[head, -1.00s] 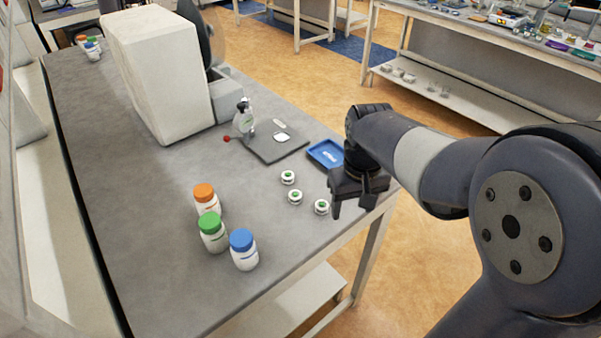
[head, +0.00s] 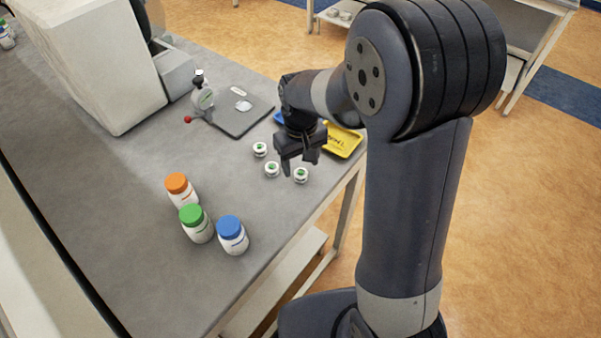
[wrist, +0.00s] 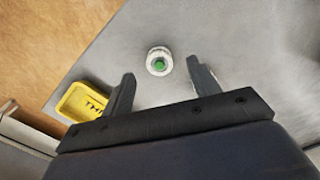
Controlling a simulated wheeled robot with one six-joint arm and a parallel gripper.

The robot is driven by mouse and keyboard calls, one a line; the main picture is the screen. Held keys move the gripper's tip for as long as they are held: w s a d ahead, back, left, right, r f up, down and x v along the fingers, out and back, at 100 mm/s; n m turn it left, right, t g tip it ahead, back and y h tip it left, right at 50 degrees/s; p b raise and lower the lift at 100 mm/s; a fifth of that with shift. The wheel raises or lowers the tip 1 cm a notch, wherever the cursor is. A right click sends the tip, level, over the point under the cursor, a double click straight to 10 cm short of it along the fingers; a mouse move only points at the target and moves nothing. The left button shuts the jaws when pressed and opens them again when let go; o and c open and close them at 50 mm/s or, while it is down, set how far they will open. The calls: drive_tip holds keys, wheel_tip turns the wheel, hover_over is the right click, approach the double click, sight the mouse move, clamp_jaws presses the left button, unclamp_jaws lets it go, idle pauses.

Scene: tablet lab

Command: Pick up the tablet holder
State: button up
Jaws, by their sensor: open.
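Three small round white tablet holders with green centres lie on the grey bench in the head view: one at the back left (head: 260,149), one in the middle (head: 272,169) and one at the right (head: 301,175). My gripper (head: 298,165) is open and empty, pointing down above the bench close to the middle and right holders. In the wrist view one holder (wrist: 158,61) shows just past my open fingertips (wrist: 160,70), roughly centred between them. I cannot tell for sure which of the three it is.
A yellow tray (head: 343,141) lies at the bench's right edge, with a blue tray (head: 279,118) partly hidden behind my arm. Orange-capped (head: 181,190), green-capped (head: 196,224) and blue-capped (head: 232,236) bottles stand front left. A dark flat plate (head: 238,115) lies farther back.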

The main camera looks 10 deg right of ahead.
sight(301, 172)
drive_tip(key=shift+w+f, duration=0.15)
drive_tip(key=shift+f, duration=1.6)
drive_tip(key=shift+c, duration=0.5)
drive_tip(key=c, duration=1)
drive_tip(key=shift+o, duration=0.2)
